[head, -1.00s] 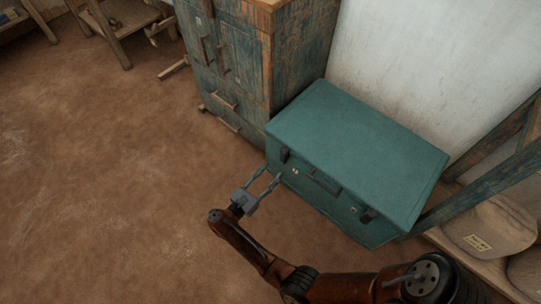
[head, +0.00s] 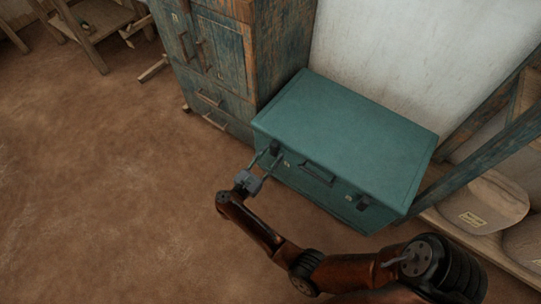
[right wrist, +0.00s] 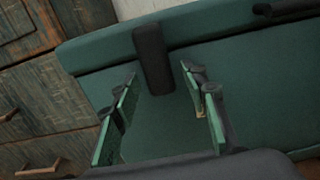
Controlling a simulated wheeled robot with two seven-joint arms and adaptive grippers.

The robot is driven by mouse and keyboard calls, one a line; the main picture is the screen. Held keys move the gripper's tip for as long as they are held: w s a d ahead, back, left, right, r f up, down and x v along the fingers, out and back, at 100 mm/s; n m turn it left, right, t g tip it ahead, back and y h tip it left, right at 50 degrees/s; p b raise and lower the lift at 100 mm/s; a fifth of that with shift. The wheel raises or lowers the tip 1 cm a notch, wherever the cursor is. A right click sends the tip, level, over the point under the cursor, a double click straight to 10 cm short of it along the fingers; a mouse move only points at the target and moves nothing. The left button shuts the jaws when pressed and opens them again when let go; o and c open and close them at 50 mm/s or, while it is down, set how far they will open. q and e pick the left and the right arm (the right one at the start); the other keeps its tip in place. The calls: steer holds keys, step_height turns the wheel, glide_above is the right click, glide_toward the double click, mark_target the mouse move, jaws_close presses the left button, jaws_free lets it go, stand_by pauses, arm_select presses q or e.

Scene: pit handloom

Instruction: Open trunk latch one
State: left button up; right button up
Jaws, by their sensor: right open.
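The closed teal trunk (head: 350,140) stands on the floor against the wall. Its front carries two dark latches, a left one (head: 275,147) and a right one (head: 363,202), with a dark handle (head: 318,173) between them. My right gripper (head: 265,161) is open at the left latch. In the right wrist view that latch (right wrist: 153,58) is a dark upright bar across the lid seam, just beyond and between the fingertips (right wrist: 160,82). I cannot tell whether a finger touches it. Nothing is held. My left gripper is not in view.
A worn blue-green wooden cabinet (head: 224,55) with handles stands close to the trunk's left side. A wooden frame (head: 480,160) and sacks (head: 485,205) on a low shelf stand to its right. The brown floor (head: 110,190) at left is clear.

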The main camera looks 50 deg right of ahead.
steer(key=shift+c, duration=0.6)
jaws_close()
